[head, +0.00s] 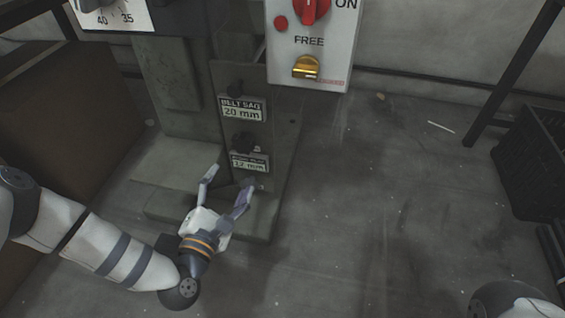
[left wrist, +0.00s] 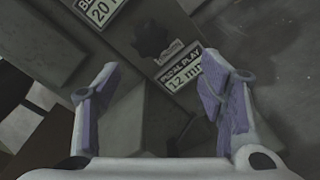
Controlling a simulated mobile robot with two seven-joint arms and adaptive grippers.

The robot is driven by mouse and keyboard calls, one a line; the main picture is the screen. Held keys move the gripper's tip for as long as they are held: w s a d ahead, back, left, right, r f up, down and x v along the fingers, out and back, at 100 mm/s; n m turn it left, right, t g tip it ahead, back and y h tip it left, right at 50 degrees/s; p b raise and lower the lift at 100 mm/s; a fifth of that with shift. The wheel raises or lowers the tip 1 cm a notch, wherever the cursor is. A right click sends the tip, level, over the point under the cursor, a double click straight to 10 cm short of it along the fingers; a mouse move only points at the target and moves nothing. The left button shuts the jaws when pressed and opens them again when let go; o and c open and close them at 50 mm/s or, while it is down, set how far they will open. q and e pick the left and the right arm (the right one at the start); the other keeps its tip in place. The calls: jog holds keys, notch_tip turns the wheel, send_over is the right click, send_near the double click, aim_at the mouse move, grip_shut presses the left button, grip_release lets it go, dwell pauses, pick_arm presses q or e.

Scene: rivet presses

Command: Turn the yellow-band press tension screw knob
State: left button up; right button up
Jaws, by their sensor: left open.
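A grey-green press stand (head: 178,75) stands in the upper left of the head view. On its front are an upper dark knob (head: 235,89) above a "BELT SAG 20 mm" plate and a lower dark knob (head: 243,141) above a "PEDAL PLAY 12 mm" plate (head: 249,162). The lower knob also shows in the left wrist view (left wrist: 152,38). My left gripper (head: 230,178) is open and empty, its fingers spread in front of the stand's lower part. In the left wrist view the knob lies beyond the fingertips, apart from them. No yellow band is visible on the press. My right gripper is out of view.
A white panel (head: 340,62) marked "FREE" and "ON" carries a red switch (head: 312,10) and a yellow fitting (head: 306,67). A brown box (head: 62,110) stands left. A black crate (head: 532,160) stands right. The floor between is mostly clear.

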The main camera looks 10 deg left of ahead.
aim_at(241, 148)
pick_arm(q)
jog(key=shift+n, duration=0.3)
jog(key=w+b, duration=0.1)
jog(key=w, duration=0.3)
jog(key=w+b, duration=0.1)
jog(key=w, duration=0.2)
jog(key=w+b, duration=0.1)
jog(key=w, duration=0.3)
jog(key=shift+w+a+r, duration=0.15)
jog(key=shift+w+r, duration=0.1)
jog(key=shift+w, duration=0.05)
jog(key=shift+w+r+b, duration=0.15)
jog(key=shift+w+b, duration=0.15)
jog(key=shift+w, duration=0.25)
jog(key=c, duration=1.2)
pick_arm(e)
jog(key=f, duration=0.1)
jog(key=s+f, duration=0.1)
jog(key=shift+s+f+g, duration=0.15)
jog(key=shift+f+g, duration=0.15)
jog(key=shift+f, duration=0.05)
